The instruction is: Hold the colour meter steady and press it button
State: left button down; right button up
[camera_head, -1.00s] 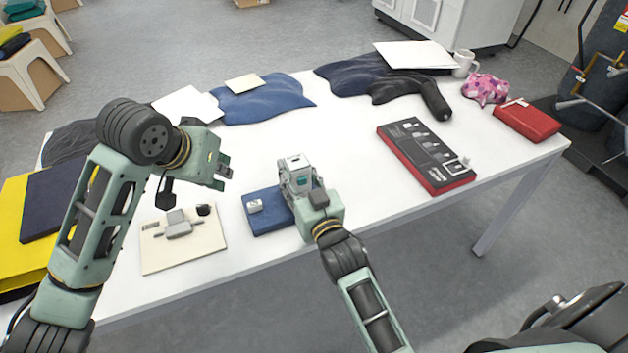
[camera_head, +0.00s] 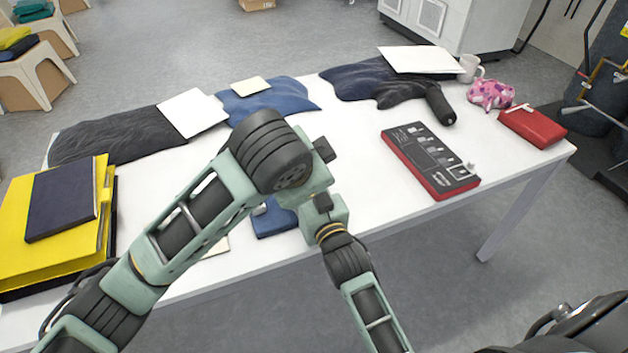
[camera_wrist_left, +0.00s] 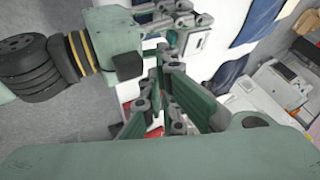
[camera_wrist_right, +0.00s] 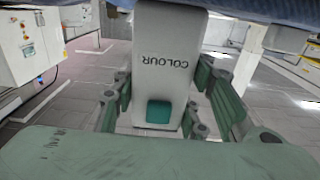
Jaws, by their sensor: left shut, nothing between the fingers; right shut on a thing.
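The colour meter (camera_wrist_right: 172,60) is a pale grey block with upside-down "COLOUR" lettering and a teal patch (camera_wrist_right: 158,112) in the right wrist view. My right gripper (camera_wrist_right: 160,100) is shut on it, with fingers on both sides. In the head view my left arm hides the meter and the left gripper; only the back of my right gripper (camera_head: 323,212) shows. In the left wrist view my left gripper (camera_wrist_left: 164,56) is shut and empty, close to the right gripper and the meter (camera_wrist_left: 197,42). I cannot tell whether it touches the meter.
A blue flat item (camera_head: 273,224) lies on the white table (camera_head: 357,165) under my arms. A red-edged black panel (camera_head: 430,158) and red case (camera_head: 532,127) lie to the right. Yellow folders (camera_head: 30,262) lie at left, dark cloths along the back. The table's middle is partly clear.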

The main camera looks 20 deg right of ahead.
pick_arm(q)
jog(key=x, duration=0.8)
jog(key=shift+f, duration=0.3)
jog(key=shift+w+d, duration=0.1)
jog(key=shift+w, duration=0.05)
jog(key=shift+w, duration=1)
jog(key=v, duration=1)
